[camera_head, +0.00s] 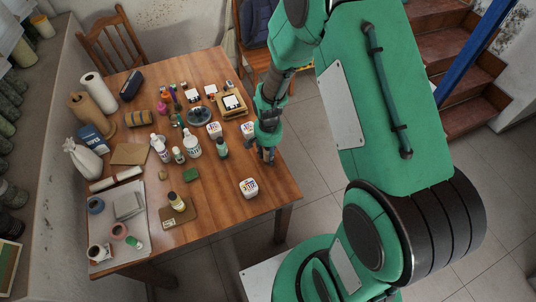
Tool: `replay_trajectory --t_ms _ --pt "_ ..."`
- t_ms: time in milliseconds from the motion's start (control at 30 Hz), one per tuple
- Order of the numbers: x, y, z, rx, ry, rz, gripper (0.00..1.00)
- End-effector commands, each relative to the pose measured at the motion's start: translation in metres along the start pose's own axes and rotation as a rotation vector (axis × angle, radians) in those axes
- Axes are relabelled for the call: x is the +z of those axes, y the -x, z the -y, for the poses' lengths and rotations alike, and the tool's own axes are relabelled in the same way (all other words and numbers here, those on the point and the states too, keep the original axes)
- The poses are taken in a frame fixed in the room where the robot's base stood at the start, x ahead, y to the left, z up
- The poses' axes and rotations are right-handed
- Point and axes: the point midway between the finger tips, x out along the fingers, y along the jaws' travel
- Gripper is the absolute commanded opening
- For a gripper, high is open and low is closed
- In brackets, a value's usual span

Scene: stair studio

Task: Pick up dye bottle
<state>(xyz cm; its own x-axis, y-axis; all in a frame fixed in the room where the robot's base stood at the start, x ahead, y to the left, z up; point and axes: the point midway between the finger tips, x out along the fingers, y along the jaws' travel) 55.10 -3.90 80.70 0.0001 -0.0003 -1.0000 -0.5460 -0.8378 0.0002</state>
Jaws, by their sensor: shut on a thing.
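My gripper (267,156) is low over the right side of the wooden table, pointing down. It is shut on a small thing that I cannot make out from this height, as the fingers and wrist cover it. No label shows which item is the dye bottle. A dark green bottle (222,148) stands upright, apart from my gripper on its left. A white container with a coloured label (248,129) stands just left of my wrist. Similar containers stand further left (214,130) and nearer the front (249,187).
The wooden table (235,210) is crowded at left and back. White bottles (192,147) stand mid-table, and a dark bottle (176,201) is on a brown board. A wooden tray (232,102) lies behind. The right front is mostly clear. A chair (112,40) stands behind; stairs (466,60) rise at right.

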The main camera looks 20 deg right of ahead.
Motion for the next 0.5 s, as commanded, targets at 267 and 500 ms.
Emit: replay_trajectory --t_ms 267,500 --pt "0.0 0.002 0.0 0.0 0.0 -0.001 0.02" --pt "-0.001 0.019 0.0 -0.001 0.0 -0.001 0.02"
